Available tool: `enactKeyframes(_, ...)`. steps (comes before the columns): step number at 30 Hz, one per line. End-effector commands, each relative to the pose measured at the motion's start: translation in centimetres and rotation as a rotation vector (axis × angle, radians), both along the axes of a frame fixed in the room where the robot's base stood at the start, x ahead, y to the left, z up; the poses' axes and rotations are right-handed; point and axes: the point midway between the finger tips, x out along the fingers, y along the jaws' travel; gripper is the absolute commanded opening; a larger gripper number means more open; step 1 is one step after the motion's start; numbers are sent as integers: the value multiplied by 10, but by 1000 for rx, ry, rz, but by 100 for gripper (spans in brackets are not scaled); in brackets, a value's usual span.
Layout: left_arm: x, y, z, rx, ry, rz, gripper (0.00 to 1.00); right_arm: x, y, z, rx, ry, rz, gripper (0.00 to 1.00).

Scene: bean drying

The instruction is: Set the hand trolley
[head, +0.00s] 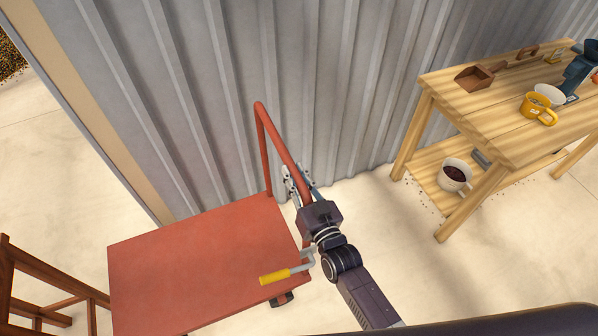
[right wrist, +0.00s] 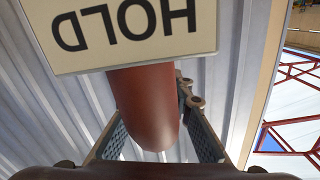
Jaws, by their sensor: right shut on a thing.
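The hand trolley has a flat red deck (head: 200,262) and a red tube handle (head: 278,140) rising at its far right edge, by the metal wall. My right gripper (head: 302,187) is shut on the lower sloping part of this handle. In the right wrist view the red tube (right wrist: 145,110) lies between its two fingers, under a pale sign (right wrist: 130,32) reading HOLD, upside down. A yellow-gripped lever (head: 275,277) with a grey crank sits at the deck's right edge, beside my arm. A dark wheel (head: 282,299) shows below. My left gripper is out of view.
A corrugated metal wall (head: 340,80) stands behind the trolley. A wooden table (head: 490,120) at right bears a scoop (head: 476,78), a yellow cup (head: 537,108) and a bowl; a white bucket (head: 454,174) stands on its shelf. A wooden frame (head: 45,305) is at lower left. Floor between trolley and table is clear.

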Motion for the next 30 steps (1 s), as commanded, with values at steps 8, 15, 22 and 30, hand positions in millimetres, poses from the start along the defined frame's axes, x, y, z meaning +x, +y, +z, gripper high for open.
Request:
enactKeyframes(8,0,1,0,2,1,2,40,-2,4,-1,1,2,6,30)
enactKeyframes(15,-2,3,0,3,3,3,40,-1,2,-1,1,2,4,37)
enactKeyframes(22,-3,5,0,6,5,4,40,-10,-1,-1,1,3,3,37)
enactKeyframes(30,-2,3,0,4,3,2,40,-59,-18,-2,-2,5,5,37)
